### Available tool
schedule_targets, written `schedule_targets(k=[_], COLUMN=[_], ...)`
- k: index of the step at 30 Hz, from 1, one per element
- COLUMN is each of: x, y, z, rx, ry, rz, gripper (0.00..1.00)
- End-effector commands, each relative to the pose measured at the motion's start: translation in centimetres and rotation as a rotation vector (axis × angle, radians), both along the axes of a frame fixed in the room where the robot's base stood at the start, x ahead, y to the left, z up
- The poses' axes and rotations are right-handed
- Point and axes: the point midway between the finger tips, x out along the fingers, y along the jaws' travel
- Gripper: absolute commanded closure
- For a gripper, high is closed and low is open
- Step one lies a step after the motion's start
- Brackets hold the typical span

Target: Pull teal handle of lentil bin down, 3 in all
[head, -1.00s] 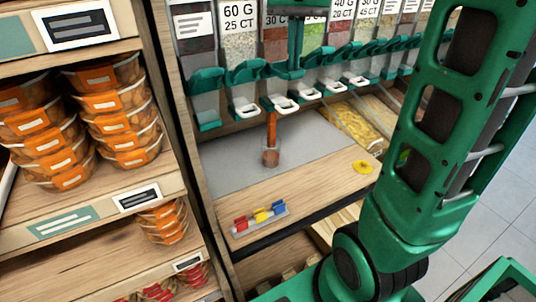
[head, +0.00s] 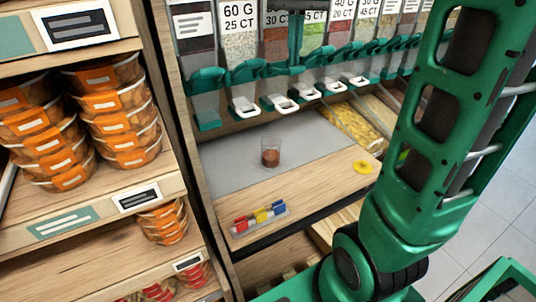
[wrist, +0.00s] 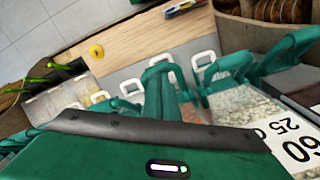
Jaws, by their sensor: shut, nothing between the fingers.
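The lentil bin (head: 275,44) holds orange-red grains in the row of dispensers in the head view. Its teal handle (head: 275,69) is above a white spout (head: 279,103), partly covered by my gripper. A clear cup (head: 270,152) with reddish-brown lentils in its lower part stands upright on the grey mat below. My gripper (head: 296,66) is shut and empty at handle height, beside the lentil handle; I cannot tell whether they touch. In the wrist view my gripper (wrist: 165,75) points at the row of teal handles and overlaps them.
Neighbouring dispensers with teal handles crowd both sides. The grey mat (head: 225,175) is clear around the cup. Coloured clips (head: 260,217) and a yellow ring (head: 362,167) lie on the wooden shelf. Orange-labelled tubs (head: 120,110) fill the left shelves.

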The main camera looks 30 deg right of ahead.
Motion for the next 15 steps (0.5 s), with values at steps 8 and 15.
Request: schedule_targets(k=[8, 15], x=[0.3, 0.6], y=[0.0, 0.0], z=[2.1, 3.8], rx=[0.0, 0.001], ry=[0.002, 0.001], rz=[0.001, -0.001], gripper=[1.0, 1.0])
